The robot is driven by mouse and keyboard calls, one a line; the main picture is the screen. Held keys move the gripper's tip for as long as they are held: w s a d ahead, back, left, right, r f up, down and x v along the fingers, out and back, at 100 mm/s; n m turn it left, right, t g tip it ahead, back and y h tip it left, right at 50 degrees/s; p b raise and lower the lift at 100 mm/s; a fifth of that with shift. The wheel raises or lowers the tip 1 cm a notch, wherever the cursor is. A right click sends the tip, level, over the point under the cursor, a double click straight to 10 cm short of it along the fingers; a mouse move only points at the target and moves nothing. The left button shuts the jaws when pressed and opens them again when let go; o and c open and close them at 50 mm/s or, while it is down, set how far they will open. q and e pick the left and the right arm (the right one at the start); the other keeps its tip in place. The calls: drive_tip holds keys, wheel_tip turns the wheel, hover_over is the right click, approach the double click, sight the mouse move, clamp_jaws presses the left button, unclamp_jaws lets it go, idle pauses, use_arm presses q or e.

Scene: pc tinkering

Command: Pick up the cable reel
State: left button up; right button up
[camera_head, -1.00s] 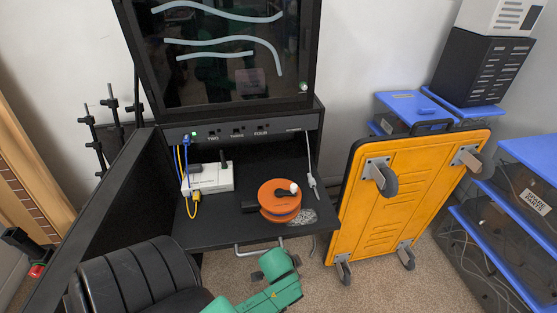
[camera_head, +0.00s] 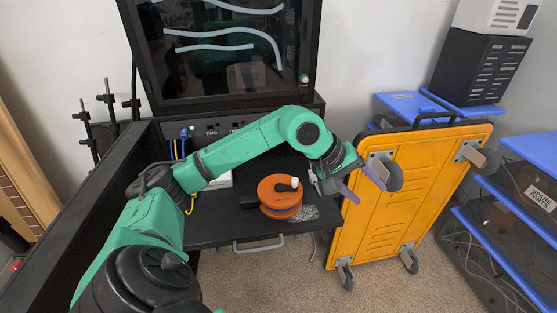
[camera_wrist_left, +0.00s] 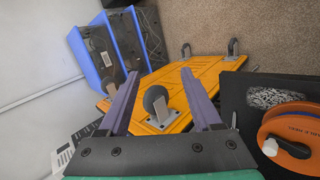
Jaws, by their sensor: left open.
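The orange cable reel (camera_head: 280,198) lies flat on the black pull-out shelf (camera_head: 220,230), with a white knob on its top. It also shows at the right edge of the left wrist view (camera_wrist_left: 290,138), partly cut off. My left gripper (camera_head: 368,182) is open and empty. It is to the right of the reel and above the shelf, in front of the yellow cart, with its fingers pointing right. In the left wrist view the two purple fingers (camera_wrist_left: 160,100) are apart, with nothing held between them. My right gripper is not in view.
A yellow wheeled cart (camera_head: 380,225) leans upright to the right of the shelf. Blue shelving (camera_head: 520,260) stands at the far right. A black panel (camera_head: 75,225) borders the left side. A white box with cables is mostly hidden behind my left arm.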

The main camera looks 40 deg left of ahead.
use_arm(q)
drive_tip(key=a+m+y, duration=0.2)
drive_tip(key=a+y, duration=0.3)
drive_tip(key=a, duration=0.6)
drive_tip(key=g+y, duration=0.2)
drive_tip(key=y, duration=0.1)
approach(294, 181)
drive_tip(key=x, duration=0.9)
drive_tip(key=shift+w+a+f, duration=0.1)
drive_tip(key=shift+w+f, duration=0.05)
drive_tip(key=shift+w, duration=0.05)
clamp_jaws()
